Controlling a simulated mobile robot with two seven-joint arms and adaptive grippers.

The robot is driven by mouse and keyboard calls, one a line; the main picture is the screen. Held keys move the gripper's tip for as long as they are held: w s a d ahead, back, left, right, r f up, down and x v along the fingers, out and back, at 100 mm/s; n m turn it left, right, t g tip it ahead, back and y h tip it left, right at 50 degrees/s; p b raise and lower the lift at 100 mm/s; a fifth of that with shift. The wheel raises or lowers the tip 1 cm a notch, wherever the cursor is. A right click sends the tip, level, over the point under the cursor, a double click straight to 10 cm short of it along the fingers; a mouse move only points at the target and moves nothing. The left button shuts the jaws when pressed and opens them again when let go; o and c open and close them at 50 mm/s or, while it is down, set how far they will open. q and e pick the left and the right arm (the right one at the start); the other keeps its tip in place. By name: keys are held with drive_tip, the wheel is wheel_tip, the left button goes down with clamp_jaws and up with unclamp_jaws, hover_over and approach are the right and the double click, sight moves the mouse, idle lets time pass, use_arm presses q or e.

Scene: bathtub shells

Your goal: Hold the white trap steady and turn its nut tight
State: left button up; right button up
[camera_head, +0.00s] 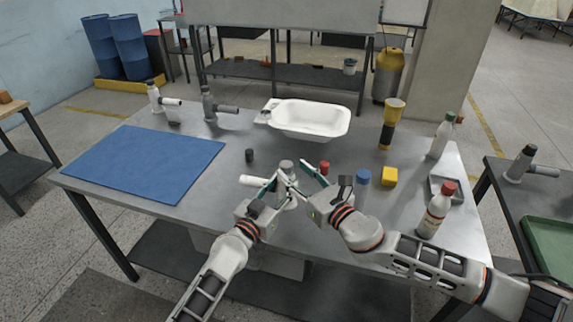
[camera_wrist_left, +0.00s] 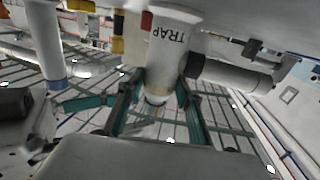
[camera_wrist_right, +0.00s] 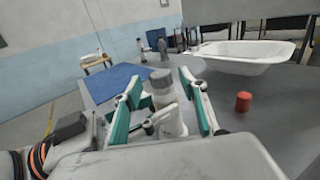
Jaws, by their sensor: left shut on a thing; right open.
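The white trap (camera_head: 289,193) stands upright near the front middle of the grey table, partly hidden by both grippers. Its grey nut (camera_head: 287,164) is on top and shows in the right wrist view (camera_wrist_right: 161,77). My left gripper (camera_head: 277,184) is shut on the trap's body. In the left wrist view, its teal fingers lie on either side of the trap (camera_wrist_left: 168,50), marked TRAP. My right gripper (camera_head: 302,176) is open, its teal fingers spread at the trap's right. In the right wrist view the nut shows beyond and between these fingers, apparently untouched.
A white bathtub shell (camera_head: 310,120) stands behind. A blue mat (camera_head: 145,163) lies at left. A red cap (camera_head: 324,167), blue-topped cylinder (camera_head: 362,180), yellow block (camera_head: 389,177) and red-capped bottle (camera_head: 436,210) stand right of the grippers. A dark cylinder (camera_head: 249,155) stands behind-left.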

sight(290, 168)
drive_tip(key=shift+x, duration=2.25)
drive_tip(key=c, duration=1.1)
